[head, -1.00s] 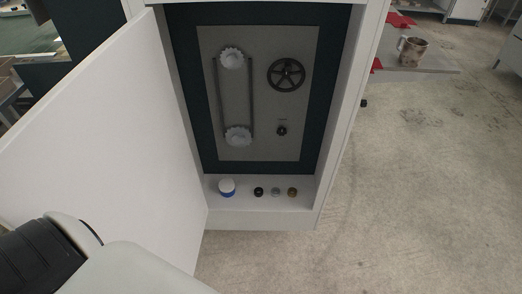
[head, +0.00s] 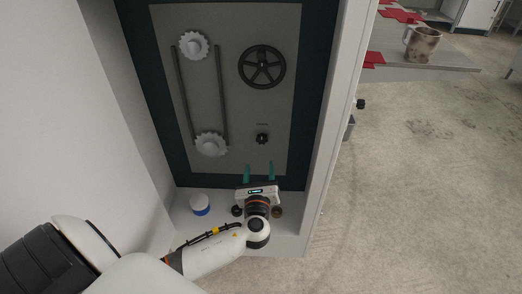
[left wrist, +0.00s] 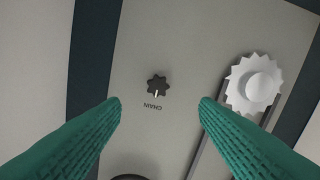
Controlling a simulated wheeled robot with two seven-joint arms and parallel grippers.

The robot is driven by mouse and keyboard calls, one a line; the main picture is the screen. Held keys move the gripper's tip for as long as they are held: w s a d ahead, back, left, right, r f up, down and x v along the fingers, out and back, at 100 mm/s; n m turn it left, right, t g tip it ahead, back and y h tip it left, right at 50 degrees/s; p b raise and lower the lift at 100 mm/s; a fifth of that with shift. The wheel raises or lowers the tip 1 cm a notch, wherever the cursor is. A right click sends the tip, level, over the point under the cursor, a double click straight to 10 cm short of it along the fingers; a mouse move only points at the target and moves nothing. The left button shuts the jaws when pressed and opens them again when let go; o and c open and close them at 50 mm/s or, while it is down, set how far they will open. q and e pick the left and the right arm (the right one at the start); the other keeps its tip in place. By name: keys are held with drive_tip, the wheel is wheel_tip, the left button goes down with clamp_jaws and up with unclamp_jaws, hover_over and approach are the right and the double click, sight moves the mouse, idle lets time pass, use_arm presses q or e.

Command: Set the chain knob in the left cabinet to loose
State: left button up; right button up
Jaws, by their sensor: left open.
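The chain knob (head: 262,138) is a small black lobed knob on the grey panel (head: 228,100) inside the open cabinet. My right gripper is not in view.
A chain runs around two white sprockets (head: 193,45) left of the knob. A black handwheel (head: 262,67) sits above it. On the cabinet floor stand a white-and-blue jar (head: 200,204) and small caps, partly hidden by my gripper. The open door (head: 60,110) is at left.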

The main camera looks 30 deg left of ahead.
sight(261, 140)
use_arm(q)
drive_tip(key=x, duration=0.7)
drive_tip(key=b+x, duration=0.1)
drive_tip(key=x, duration=0.2)
drive_tip(key=shift+w+a+r, duration=0.2)
drive_tip(key=shift+w+r, duration=0.15)
drive_tip(key=shift+r, duration=0.05)
drive_tip(key=shift+w+a, duration=0.3)
drive_tip(key=shift+w, duration=0.25)
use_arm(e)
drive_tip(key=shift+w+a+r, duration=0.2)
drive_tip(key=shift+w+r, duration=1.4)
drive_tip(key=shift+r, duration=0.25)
use_arm(q)
drive_tip(key=c, duration=1)
drive_tip(key=shift+o, duration=0.2)
